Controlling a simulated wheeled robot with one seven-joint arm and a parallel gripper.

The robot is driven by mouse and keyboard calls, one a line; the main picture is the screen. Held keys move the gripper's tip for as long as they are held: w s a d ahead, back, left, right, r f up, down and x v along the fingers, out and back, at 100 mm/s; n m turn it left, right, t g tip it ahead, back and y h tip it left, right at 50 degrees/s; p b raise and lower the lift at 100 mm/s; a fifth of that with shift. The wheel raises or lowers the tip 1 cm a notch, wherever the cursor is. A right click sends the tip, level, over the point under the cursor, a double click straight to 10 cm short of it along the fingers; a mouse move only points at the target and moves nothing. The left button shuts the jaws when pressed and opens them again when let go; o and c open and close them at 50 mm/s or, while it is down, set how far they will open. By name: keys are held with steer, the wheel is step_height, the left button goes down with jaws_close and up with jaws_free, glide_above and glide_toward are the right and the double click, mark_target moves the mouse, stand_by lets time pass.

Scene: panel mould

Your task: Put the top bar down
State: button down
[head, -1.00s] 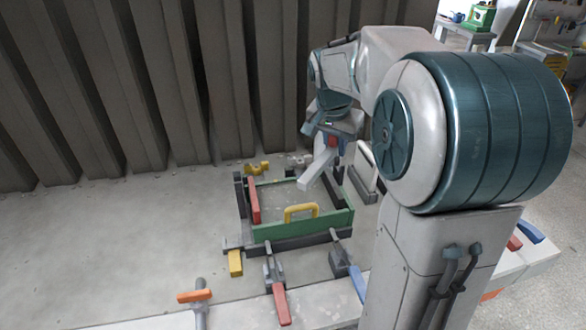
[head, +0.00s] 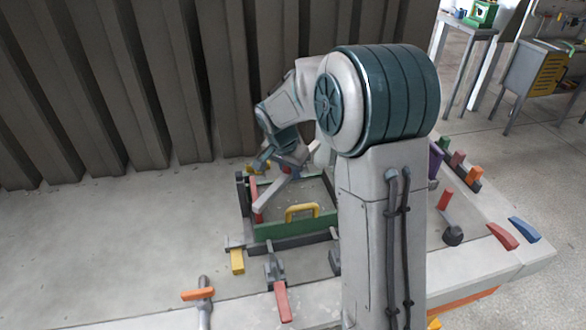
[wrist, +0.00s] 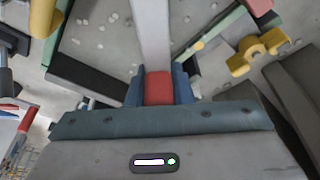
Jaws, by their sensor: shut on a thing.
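My gripper (head: 287,168) is over the back of the mould frame. In the wrist view my gripper (wrist: 159,88) has its blue jaws shut on the red grip (wrist: 159,87) of a pale bar. The pale bar (head: 270,193), the top bar, slants over the frame towards its front left; the wrist view shows the pale bar (wrist: 152,32) running away from the jaws. The green front side (head: 290,227) of the frame carries a yellow handle (head: 301,210). A red handle (head: 259,196) is on the left side. I cannot tell whether the bar touches the frame.
A yellow clamp (wrist: 258,46) is beside the frame's back. Clamps with yellow (head: 237,262) and red (head: 283,301) handles stand at the front. An orange-handled clamp (head: 198,294) is at the table's front edge. The table (head: 110,240) left of the frame is clear.

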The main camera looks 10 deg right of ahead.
steer(key=shift+f+b, duration=0.25)
steer(key=shift+b, duration=0.1)
steer(key=c, duration=1.3)
jaws_free()
